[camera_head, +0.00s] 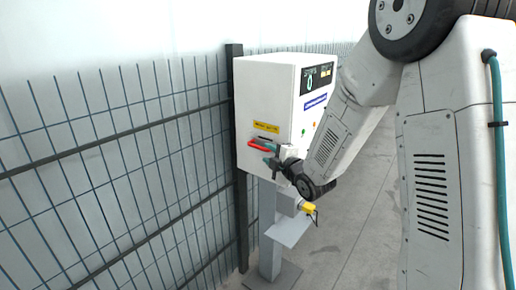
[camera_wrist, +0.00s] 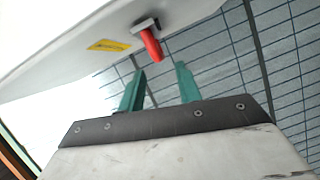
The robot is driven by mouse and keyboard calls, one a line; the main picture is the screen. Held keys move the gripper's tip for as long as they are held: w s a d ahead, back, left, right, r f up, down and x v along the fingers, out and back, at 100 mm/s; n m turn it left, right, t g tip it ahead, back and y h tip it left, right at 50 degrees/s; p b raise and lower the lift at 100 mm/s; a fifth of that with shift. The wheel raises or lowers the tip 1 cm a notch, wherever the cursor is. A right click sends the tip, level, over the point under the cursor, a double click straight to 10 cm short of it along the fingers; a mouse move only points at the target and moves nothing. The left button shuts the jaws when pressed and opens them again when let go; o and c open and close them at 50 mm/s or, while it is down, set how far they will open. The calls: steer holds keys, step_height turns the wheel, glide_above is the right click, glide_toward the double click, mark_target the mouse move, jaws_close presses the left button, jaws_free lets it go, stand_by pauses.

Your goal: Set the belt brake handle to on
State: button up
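The red handle (camera_head: 257,148) is on the left face of a white control box, below a yellow label (camera_head: 266,127). In the wrist view the red handle (camera_wrist: 152,45) hangs from a grey mount (camera_wrist: 145,24), just beyond my fingertips. My gripper (camera_head: 269,154) is close to the handle in the head view, with a finger partly overlapping it. In the wrist view my gripper (camera_wrist: 160,72) has its two green fingers apart, with nothing visible between them. I cannot tell whether a finger touches the handle. The label's text is too small to read.
The white box (camera_head: 264,80) stands on a grey post (camera_head: 268,225) and has a display (camera_head: 317,77) on its right face. A yellow-ended part (camera_head: 309,208) sticks out below. A wire mesh fence (camera_head: 110,150) runs behind. Bare floor (camera_head: 355,240) lies to the right.

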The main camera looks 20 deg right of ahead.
mark_target(260, 149)
steer(key=x, duration=0.7)
steer(key=shift+w+a, duration=0.1)
steer(key=shift+w, duration=0.2)
jaws_close()
